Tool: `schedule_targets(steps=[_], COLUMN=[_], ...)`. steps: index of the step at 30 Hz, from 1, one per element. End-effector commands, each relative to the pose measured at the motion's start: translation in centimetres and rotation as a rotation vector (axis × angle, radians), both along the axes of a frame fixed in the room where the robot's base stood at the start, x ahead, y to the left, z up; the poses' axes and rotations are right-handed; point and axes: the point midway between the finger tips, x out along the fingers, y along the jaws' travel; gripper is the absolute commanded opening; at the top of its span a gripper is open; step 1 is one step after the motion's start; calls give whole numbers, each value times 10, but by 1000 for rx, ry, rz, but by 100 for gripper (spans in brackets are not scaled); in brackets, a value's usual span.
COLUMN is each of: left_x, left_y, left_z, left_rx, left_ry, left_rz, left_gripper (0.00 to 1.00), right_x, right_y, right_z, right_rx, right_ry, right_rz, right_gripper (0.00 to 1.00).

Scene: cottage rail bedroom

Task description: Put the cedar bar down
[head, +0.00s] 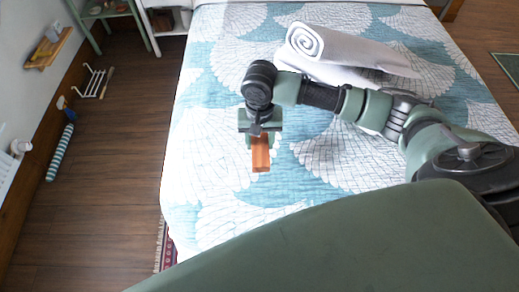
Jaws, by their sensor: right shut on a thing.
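The cedar bar (261,158) is a small orange-brown wooden block. It sticks out below my right gripper (258,138), which is shut on it. The gripper and bar are over the left-middle part of the bed (215,200), which has a white and teal patterned quilt. I cannot tell whether the bar touches the quilt. My right arm comes in from the right and partly covers the bed. My left gripper is not in view.
A rolled grey-white towel or blanket (345,52) lies on the bed behind my arm. A green shelf (100,15) and a white stand (150,25) are at the back left. A small wooden wall shelf (48,50) hangs at left. Quilt left and below the bar is clear.

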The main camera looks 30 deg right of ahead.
Motion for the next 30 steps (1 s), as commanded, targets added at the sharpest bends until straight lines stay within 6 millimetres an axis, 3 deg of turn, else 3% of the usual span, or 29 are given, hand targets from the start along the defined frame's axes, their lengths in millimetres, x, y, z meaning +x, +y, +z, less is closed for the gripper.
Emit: schedule_targets(steps=[7, 14, 25, 26, 28, 30], left_x=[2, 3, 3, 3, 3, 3], left_y=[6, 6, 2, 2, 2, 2], left_z=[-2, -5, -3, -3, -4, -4], left_rx=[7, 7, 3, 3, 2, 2], left_ry=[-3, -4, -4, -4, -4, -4], left_rz=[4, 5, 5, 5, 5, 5], left_gripper=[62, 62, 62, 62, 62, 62], right_x=[0, 0, 0, 0, 0, 0], right_y=[0, 0, 0, 0, 0, 0], right_z=[-20, -52, -56, -57, -57, -57], right_rx=[0, 0, 0, 0, 0, 0], right_ry=[1, 0, 1, 1, 0, 0], right_rz=[0, -1, 0, 0, 0, 0], right_gripper=[0, 0, 0, 48, 67, 67])
